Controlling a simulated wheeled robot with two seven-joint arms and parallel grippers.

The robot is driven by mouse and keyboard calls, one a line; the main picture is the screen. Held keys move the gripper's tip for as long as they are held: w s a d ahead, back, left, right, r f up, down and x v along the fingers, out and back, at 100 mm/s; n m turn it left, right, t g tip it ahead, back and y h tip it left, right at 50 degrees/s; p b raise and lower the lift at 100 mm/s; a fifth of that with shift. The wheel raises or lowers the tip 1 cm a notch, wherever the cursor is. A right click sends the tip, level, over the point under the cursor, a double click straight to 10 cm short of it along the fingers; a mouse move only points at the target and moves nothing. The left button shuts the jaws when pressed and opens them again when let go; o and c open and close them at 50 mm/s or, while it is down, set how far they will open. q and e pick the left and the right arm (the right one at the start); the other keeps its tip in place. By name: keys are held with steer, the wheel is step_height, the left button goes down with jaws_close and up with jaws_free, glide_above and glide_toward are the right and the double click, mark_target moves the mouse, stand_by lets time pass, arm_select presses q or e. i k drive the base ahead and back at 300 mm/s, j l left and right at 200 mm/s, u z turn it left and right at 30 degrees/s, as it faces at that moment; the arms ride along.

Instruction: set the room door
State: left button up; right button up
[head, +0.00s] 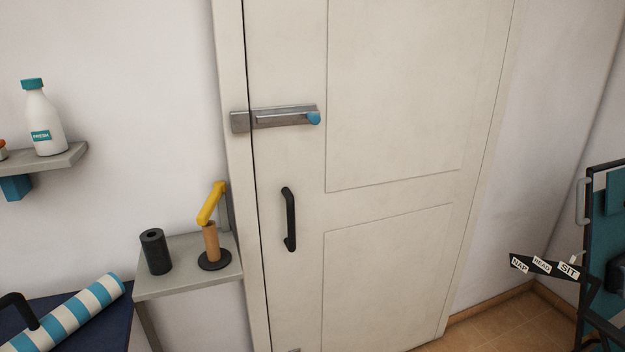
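The room door (393,200) is cream with two panels and looks shut in its frame. A grey metal bolt (283,117) with a blue knob (313,118) is on its upper left. The knob is at the bolt's right end. A metal keeper (239,122) is on the frame beside it; I cannot tell whether the bolt reaches into it. A black pull handle (290,218) is below, upright on the door's left side. Neither of my grippers is in view.
A small grey shelf (180,284) left of the door holds a black cylinder (156,251) and a wooden post on a black base (213,245), with a yellow lever (211,204) above. A bottle (43,122) stands on a higher shelf (60,163). Signs (543,266) stand at right.

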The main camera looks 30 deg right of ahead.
mark_target(363, 210)
steer(key=z, duration=1.35)
steer(key=i, duration=0.05)
